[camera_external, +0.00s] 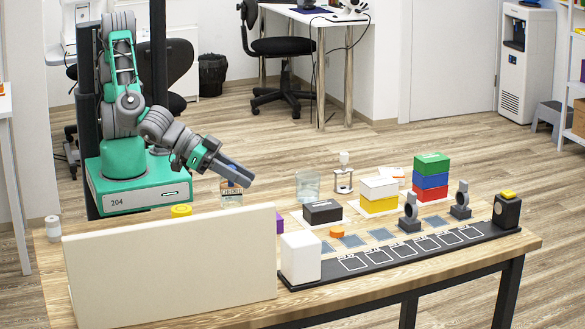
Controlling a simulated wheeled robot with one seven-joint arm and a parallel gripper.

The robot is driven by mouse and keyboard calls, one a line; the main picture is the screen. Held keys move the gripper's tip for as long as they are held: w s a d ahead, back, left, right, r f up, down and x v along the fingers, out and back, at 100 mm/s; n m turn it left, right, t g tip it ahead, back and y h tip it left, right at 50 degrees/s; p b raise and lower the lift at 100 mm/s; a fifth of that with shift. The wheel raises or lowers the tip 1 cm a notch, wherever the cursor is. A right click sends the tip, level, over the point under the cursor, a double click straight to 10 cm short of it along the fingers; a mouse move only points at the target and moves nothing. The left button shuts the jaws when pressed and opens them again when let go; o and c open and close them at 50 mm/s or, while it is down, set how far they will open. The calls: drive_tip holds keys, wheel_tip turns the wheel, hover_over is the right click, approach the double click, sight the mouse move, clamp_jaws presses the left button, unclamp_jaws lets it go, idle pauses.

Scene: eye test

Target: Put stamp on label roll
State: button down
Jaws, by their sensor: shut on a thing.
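My gripper (238,172) reaches down to the right, above the table behind the cream panel. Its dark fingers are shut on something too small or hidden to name. I cannot pick out the stamp or the label roll for sure. A yellow round thing (181,210) lies left of my gripper, partly behind the panel. A small orange round thing (337,232) lies right of the panel. A small box with print (231,194) stands just below my gripper in the picture; I cannot tell whether they touch.
The cream panel (172,268) hides much of the table's left part. A white block (300,257) stands on a long black strip (375,256).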

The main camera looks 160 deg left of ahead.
drive_tip(key=w+d+r+m+t+h+p, duration=0.2)
drive_tip(key=d+r+m, duration=0.15)
drive_tip(key=d, duration=0.75)
drive_tip(key=w+d+r+m+t+h+p, duration=0.15)
drive_tip(key=d+r, duration=0.25)
drive_tip(key=d, duration=0.7)
drive_tip(key=s+d+r+m+t+h+p, duration=0.1)
drive_tip(key=s+d+m+h+p, duration=0.15)
drive_tip(key=s+d, duration=0.4)
drive_tip(key=s+d+r+m+t+h+p, duration=0.1)
drive_tip(key=s+d+m+h, duration=0.15)
drive_tip(key=d, duration=0.75)
drive_tip(key=s+a+f+n+g+y, duration=0.2)
drive_tip(key=s+a+n+g+y, duration=0.3)
drive_tip(key=s+a, duration=0.7)
drive_tip(key=s+a+f+n+g+y, duration=0.3)
drive_tip(key=s+a+n+y, duration=0.2)
drive_tip(key=s+a+n, duration=0.55)
drive_tip(key=m+b, duration=0.3)
drive_tip(key=b, duration=0.3)
hover_over(182, 215)
drive_tip(key=s+a, duration=0.2)
drive_tip(key=a, duration=0.1)
wheel_tip(182, 215, down, 12)
drive_tip(key=shift+w+f, duration=0.15)
drive_tip(key=shift+f, duration=0.2)
